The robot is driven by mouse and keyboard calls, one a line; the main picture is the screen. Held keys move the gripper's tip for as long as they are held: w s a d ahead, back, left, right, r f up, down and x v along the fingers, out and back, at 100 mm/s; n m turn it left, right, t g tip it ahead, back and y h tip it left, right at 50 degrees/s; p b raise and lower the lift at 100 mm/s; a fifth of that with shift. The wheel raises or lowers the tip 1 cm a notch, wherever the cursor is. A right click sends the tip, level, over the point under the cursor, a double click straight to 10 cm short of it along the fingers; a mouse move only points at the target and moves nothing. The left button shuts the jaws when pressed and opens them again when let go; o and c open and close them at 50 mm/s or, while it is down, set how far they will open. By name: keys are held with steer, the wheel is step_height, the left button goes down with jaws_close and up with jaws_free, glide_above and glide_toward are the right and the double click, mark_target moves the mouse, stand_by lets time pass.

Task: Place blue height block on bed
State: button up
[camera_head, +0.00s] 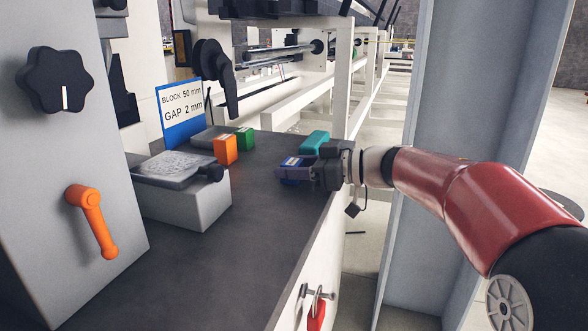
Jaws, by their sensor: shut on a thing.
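My gripper (290,172) reaches in from the right over the dark tabletop, near its right edge. It is shut on the blue block (291,162), which has a pale label on top and is partly hidden by the fingers. Whether the block touches the tabletop cannot be told. A grey metal plate on a light grey base (178,203), which may be the bed, is to the left of my gripper. Its top looks bare, and a black knob (209,173) is at its right end.
An orange block (226,150) and a green block (244,138) stand behind the plate. A teal block (314,142) lies just behind my gripper. A sign (181,112) reads block 50 mm, gap 2 mm. The dark tabletop (215,255) is clear in front. An orange lever (91,220) is at left.

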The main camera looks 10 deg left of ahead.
steer(key=o, duration=1.3)
steer(key=shift+f, duration=0.1)
steer(key=shift+o, duration=0.2)
steer(key=shift+d+r, duration=0.1)
steer(key=shift+r, duration=0.1)
steer(key=v, duration=1.2)
steer(key=shift+p, duration=0.45)
